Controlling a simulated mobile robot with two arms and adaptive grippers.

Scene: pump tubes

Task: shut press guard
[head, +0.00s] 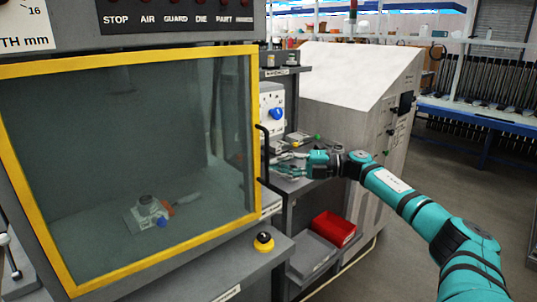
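The press guard (254,95) is a clear panel in a yellow frame on the left in the head view. It stands across the front of the press, and I cannot tell whether a gap remains at its edge. A black bar handle (264,142) is at its right edge. My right gripper (279,165) is just right of the handle, its fingers pointing left. The fingers look spread, with nothing between them. It appears apart from the handle. My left gripper is not in view.
Behind the guard a small fixture (148,212) sits on the press bed. A yellow-and-black button (264,241) is on the ledge below. A shelf rack with a red bin (333,229) and a grey cabinet (345,90) stand to the right. Open floor lies further right.

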